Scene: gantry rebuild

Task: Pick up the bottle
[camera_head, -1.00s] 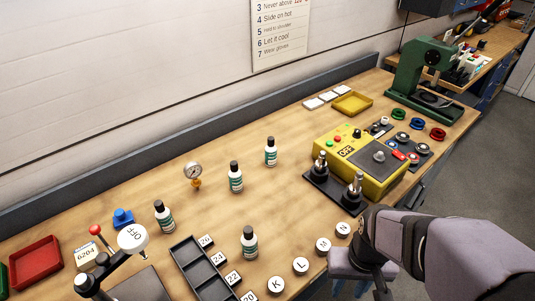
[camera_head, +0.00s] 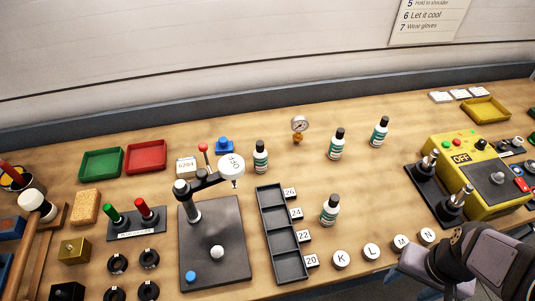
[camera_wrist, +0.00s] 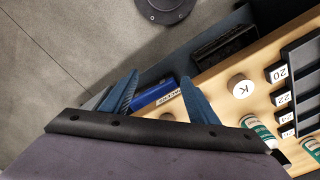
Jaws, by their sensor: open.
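Several white bottles with black caps and green labels stand upright on the wooden bench (camera_head: 365,185). One bottle (camera_head: 330,209) stands right of the black slotted tray (camera_head: 283,236); others stand farther back: a bottle (camera_head: 260,157) by the blue knob, a bottle (camera_head: 337,144) near the gauge, and a bottle (camera_head: 380,131) farther right. In the wrist view, my gripper (camera_wrist: 164,97) has its two blue fingers spread apart with nothing between them, over the bench's front edge. Parts of bottles (camera_wrist: 258,130) show right of the fingers. In the head view, my arm is at the lower right and its fingertips are not clear.
Round lettered discs (camera_head: 371,252) line the front edge. A yellow OFF box (camera_head: 470,160) and black posts stand at right. A lever press (camera_head: 210,240), red tray (camera_head: 146,157) and green tray (camera_head: 101,163) are at left. Bench between bottles and yellow box is clear.

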